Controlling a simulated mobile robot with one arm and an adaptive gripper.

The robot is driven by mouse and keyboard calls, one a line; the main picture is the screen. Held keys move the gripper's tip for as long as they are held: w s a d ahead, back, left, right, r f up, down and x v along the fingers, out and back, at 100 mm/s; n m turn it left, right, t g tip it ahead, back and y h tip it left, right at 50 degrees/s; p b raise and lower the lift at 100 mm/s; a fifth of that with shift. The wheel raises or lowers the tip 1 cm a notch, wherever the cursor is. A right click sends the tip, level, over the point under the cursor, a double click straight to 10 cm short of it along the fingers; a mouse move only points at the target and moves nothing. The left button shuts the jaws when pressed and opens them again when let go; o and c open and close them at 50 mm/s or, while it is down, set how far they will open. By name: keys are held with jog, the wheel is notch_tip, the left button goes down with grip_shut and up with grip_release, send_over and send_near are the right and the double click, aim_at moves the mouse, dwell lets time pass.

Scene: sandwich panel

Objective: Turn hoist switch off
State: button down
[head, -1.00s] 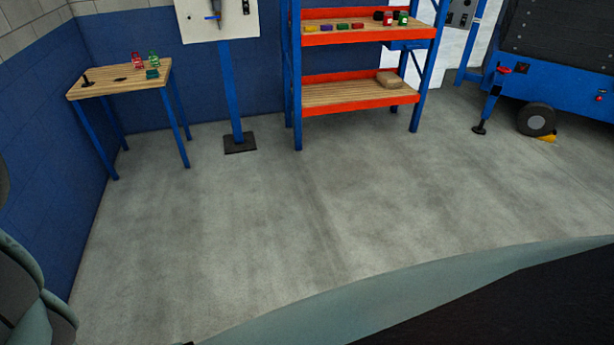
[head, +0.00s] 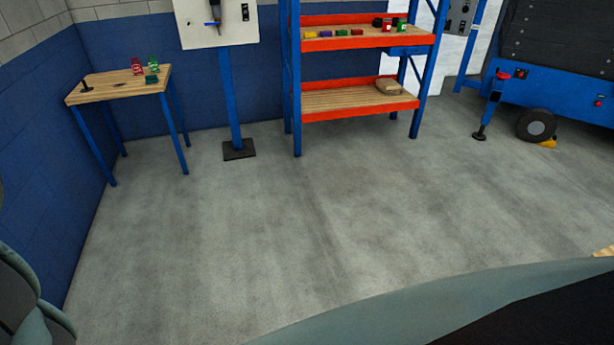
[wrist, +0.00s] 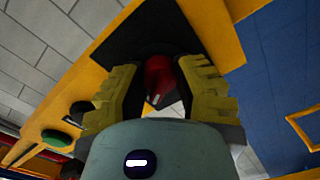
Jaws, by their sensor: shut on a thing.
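In the wrist view, a red switch handle (wrist: 158,76) stands out from a black plate (wrist: 128,34) on a yellow panel (wrist: 88,80). I take it for the hoist switch, but no label is readable. My gripper (wrist: 163,92) has its two yellowish ridged fingers on either side of the handle and is shut on it. The fingers hide part of the handle's sides. The head view does not show my gripper or the switch clearly.
A green button (wrist: 62,139) and a dark button (wrist: 82,111) sit on the panel near my left finger. The head view shows a small wooden table (head: 120,88), a blue-and-orange shelf (head: 358,98) and a blue trailer (head: 550,95). The floor between is clear.

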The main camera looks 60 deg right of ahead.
jog(key=c, duration=1.1)
grip_release()
jog(key=shift+d+f, duration=0.1)
jog(key=shift+f, duration=0.1)
jog(key=shift+c, duration=0.2)
jog(key=o, duration=0.5)
jog(key=shift+r, duration=0.15)
jog(key=shift+o, duration=0.2)
jog(key=v, duration=1.2)
